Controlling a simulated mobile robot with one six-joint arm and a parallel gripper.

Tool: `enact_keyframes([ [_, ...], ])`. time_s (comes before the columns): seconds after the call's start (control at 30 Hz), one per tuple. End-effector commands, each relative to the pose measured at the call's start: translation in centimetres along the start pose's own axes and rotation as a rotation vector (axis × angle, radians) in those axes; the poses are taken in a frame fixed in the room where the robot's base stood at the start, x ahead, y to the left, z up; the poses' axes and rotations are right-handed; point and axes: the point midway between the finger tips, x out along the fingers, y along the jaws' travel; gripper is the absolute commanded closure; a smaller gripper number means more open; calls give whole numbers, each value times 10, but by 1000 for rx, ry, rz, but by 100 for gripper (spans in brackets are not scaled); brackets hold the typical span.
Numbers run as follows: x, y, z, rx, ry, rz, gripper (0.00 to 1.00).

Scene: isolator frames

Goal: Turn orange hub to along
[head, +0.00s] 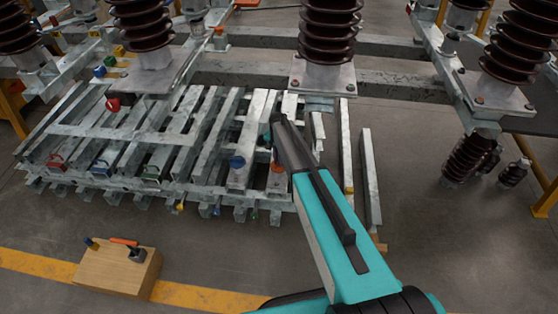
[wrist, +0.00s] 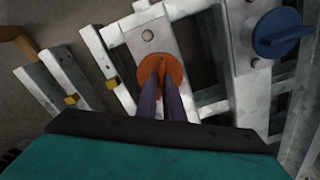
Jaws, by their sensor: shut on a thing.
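The orange hub (wrist: 175,70) is a round orange disc on a grey steel bar in the wrist view. My gripper (wrist: 162,72) reaches over it, with its dark fingers close together at the hub's middle. The fingers are shut on the hub's raised part, which they mostly hide. In the head view the orange hub (head: 276,169) shows small beside my teal arm, and my gripper (head: 277,122) is seen from behind, its fingertips hard to make out. The direction of the hub's grip part cannot be told.
A blue hub (wrist: 281,32) with a raised grip sits on the neighbouring bar, to the right in the wrist view. Stacked steel frames (head: 170,130) lie around. Brown ribbed insulators (head: 328,30) stand behind. A wooden box (head: 118,270) is on the floor at front left.

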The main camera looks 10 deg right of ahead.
Motion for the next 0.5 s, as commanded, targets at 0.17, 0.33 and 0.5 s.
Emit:
enact_keyframes([
  [0.17, 0, 1, 2, -163, -6, 4, 100],
  [0.33, 0, 2, 3, -304, -7, 4, 100],
  [0.5, 1, 2, 3, -413, -8, 4, 100],
])
